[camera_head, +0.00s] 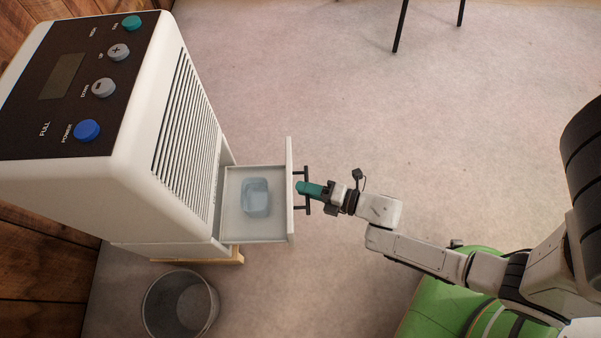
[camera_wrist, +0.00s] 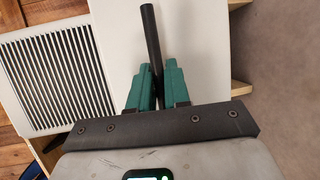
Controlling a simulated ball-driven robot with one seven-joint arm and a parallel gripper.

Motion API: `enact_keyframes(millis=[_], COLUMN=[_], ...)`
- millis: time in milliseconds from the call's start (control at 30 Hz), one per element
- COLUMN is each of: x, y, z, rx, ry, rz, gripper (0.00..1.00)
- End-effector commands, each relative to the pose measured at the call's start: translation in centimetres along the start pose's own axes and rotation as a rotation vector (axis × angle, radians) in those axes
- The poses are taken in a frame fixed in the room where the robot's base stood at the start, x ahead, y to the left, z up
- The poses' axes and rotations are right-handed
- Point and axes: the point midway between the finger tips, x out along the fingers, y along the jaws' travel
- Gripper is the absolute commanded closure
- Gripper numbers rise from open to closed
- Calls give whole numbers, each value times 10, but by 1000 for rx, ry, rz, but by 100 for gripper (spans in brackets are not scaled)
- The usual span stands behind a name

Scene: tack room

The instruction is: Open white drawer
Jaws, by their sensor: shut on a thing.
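My gripper (camera_head: 303,188) has green fingers and is at the handle, outside the drawer front. In the wrist view my gripper (camera_wrist: 158,88) has the bar between its two fingers and is shut on it. The part of the bar between the fingers is partly hidden.
A grey bin (camera_head: 150,310) stands on the floor just below the drawer in the picture. Dark thin legs (camera_head: 401,27) stand at the top. The carpet (camera_head: 330,90) beyond the drawer front is clear.

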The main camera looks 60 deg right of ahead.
Motion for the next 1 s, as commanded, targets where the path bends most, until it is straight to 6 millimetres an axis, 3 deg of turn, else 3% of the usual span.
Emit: enact_keyframes(millis=[267,300,333,633,767,1000], x=[0,0,0,-4,-19,-65], y=[-1,-1,-1,0,1,1], z=[0,0,0,0,1,1], rx=[0,0,0,0,0,1], ry=[-1,-1,-1,-1,-3,-2], rz=[-3,-3,-3,-2,-4,-5], gripper=[100,79,77,77,77,77])
